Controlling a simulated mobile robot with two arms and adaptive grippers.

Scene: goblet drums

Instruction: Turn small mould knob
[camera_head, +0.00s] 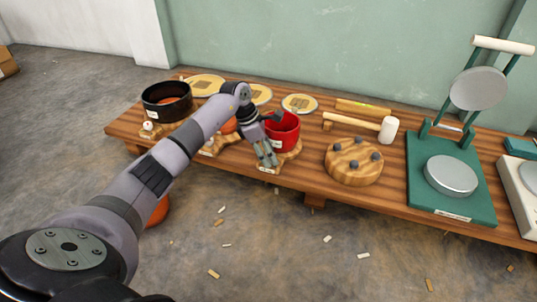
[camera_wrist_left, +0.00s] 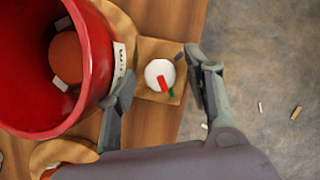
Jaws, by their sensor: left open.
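A red pot-like mould (camera_head: 283,131) stands on a wooden base at the middle of the bench. It fills the left of the left wrist view (camera_wrist_left: 95,60), with a brown-orange ball shape inside. A round white knob (camera_wrist_left: 153,70) with a red mark and a green mark sits on the base beside the red wall. My left gripper (camera_head: 267,154) is low over the front of this base. In the left wrist view its open fingers (camera_wrist_left: 160,65) are on either side of the knob, with gaps visible. The knob is hidden in the head view. My right gripper is not in view.
A black pot (camera_head: 167,101) with its own white knob (camera_head: 148,126) stands at the left. A round wooden board with pegs (camera_head: 354,162), a mallet (camera_head: 388,130) and a green press (camera_head: 440,185) stand to the right. My left arm hides part of the bench.

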